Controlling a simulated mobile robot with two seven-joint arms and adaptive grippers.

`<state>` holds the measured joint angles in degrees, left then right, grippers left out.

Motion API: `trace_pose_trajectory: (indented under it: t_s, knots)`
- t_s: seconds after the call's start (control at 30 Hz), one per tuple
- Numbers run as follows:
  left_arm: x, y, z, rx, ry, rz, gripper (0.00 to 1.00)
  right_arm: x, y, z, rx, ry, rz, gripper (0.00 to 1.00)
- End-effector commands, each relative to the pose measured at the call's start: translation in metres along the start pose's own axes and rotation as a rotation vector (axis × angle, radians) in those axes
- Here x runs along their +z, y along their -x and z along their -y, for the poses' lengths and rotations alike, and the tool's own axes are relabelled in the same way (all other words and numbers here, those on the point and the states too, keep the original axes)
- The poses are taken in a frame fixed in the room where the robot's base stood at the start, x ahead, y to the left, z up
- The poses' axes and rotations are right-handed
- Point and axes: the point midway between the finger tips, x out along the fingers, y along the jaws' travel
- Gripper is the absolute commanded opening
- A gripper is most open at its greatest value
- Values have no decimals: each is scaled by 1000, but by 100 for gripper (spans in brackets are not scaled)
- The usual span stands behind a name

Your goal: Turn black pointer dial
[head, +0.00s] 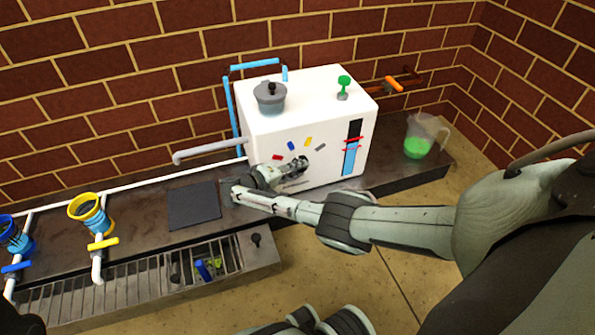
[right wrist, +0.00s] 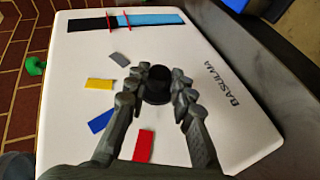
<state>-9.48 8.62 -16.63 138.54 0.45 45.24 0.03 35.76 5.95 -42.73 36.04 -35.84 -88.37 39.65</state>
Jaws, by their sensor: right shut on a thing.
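The black pointer dial (right wrist: 157,82) is on the front face of the white machine (head: 290,118), seen close up in the right wrist view. Its round black knob sits between my right gripper's fingertips (right wrist: 158,92), and the gripper is shut on it. Grey (right wrist: 121,59), yellow (right wrist: 99,85), blue (right wrist: 100,121) and red (right wrist: 144,146) marks form an arc around the dial. Which mark the pointer faces cannot be told. In the head view, my right gripper (head: 303,168) reaches the machine's front and mostly hides the dial. My left gripper does not show.
A level gauge (head: 352,148) with red markers is right of the dial. A jug of green liquid (head: 418,146) stands right of the machine. A grey lidded pot (head: 270,97) and green valve (head: 343,85) are on top. A dark mat (head: 193,206) lies left on the counter.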

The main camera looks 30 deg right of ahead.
Motion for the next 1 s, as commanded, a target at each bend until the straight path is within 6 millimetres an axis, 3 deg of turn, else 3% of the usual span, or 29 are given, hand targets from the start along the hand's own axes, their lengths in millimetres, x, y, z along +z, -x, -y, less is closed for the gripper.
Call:
trace_pose_trajectory:
  t_s: [0.27,0.3,0.43,0.77,1.0]
  knots:
    - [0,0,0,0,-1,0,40,0,-1,-1,0,0,-1,0]
    - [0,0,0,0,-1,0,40,-1,-1,-1,0,0,-1,28]
    - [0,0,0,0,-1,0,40,0,-1,-1,0,0,-1,44]
    - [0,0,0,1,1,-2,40,0,2,0,-1,0,-1,44]
    - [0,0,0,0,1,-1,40,-1,38,1,-6,-2,-3,44]
